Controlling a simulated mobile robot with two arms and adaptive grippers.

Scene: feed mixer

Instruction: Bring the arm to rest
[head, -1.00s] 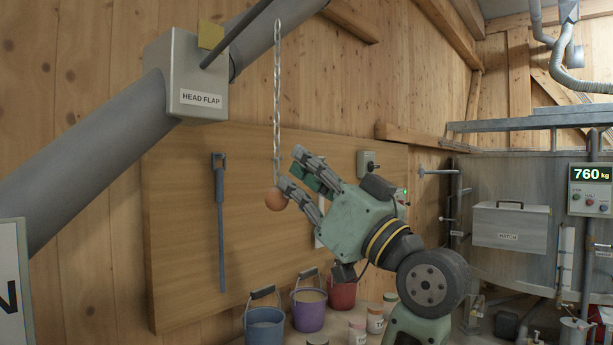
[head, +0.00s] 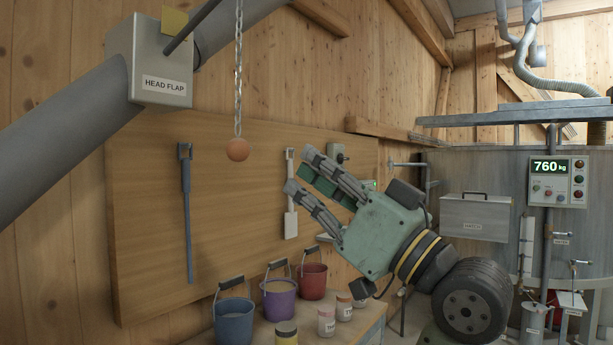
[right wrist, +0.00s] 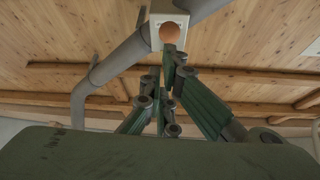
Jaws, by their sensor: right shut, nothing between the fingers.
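My right gripper (head: 297,169) is in the middle of the head view, raised in front of the wooden board, with its fingers pointing up and left. It is shut and empty. An orange-brown ball (head: 238,149) hangs on a chain (head: 238,75) to the left of the fingertips, with a clear gap in the picture. In the right wrist view the fingers (right wrist: 165,85) point up towards the ball (right wrist: 169,32), which shows beyond them in front of a pale box. My left gripper is not in view.
A grey pipe with the HEAD FLAP box (head: 163,62) crosses the upper left. Blue, purple (head: 278,299) and red buckets and several jars stand on a bench below the gripper. A metal tank with a HATCH box (head: 475,216) and a 760 kg display (head: 551,167) is at right.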

